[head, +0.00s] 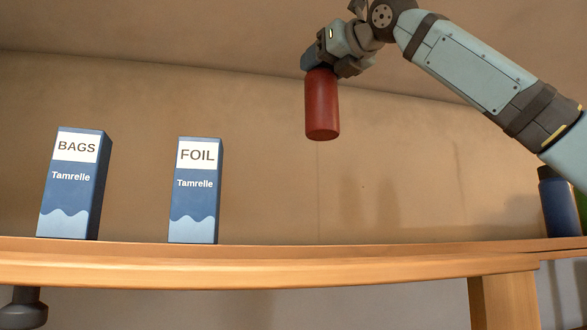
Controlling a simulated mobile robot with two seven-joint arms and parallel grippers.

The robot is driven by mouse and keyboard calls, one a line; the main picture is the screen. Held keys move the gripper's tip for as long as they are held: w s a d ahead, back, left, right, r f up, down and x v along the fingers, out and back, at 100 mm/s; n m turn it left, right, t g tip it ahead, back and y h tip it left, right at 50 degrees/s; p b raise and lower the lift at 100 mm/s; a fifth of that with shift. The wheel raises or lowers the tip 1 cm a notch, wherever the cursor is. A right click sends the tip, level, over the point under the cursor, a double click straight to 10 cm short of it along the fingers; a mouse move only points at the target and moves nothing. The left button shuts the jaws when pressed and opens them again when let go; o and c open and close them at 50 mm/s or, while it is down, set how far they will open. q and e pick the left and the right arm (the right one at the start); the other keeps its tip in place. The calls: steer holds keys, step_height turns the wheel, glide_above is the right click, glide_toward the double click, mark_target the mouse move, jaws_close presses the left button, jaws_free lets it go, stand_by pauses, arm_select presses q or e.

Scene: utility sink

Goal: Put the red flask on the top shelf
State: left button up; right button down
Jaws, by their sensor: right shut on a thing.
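The red flask (322,106) hangs upright in the air above the wooden shelf (270,270), with a clear gap below its base. Its dark blue cap is at the top, partly hidden by the gripper. My right gripper (328,62) is shut on the flask near its cap, with the arm coming in from the upper right. My left gripper does not show.
A blue BAGS box (72,190) and a blue FOIL box (195,195) stand on the shelf at left. A dark blue bottle (559,205) stands at the far right, with something green beside it. The shelf between the FOIL box and the bottle is clear.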

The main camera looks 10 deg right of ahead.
mark_target(325, 135)
step_height(325, 135, down, 14)
steer(key=shift+w+d+f, duration=0.1)
step_height(325, 135, down, 4)
steer(key=shift+f, duration=0.25)
steer(key=shift+c, duration=1.9)
jaws_free()
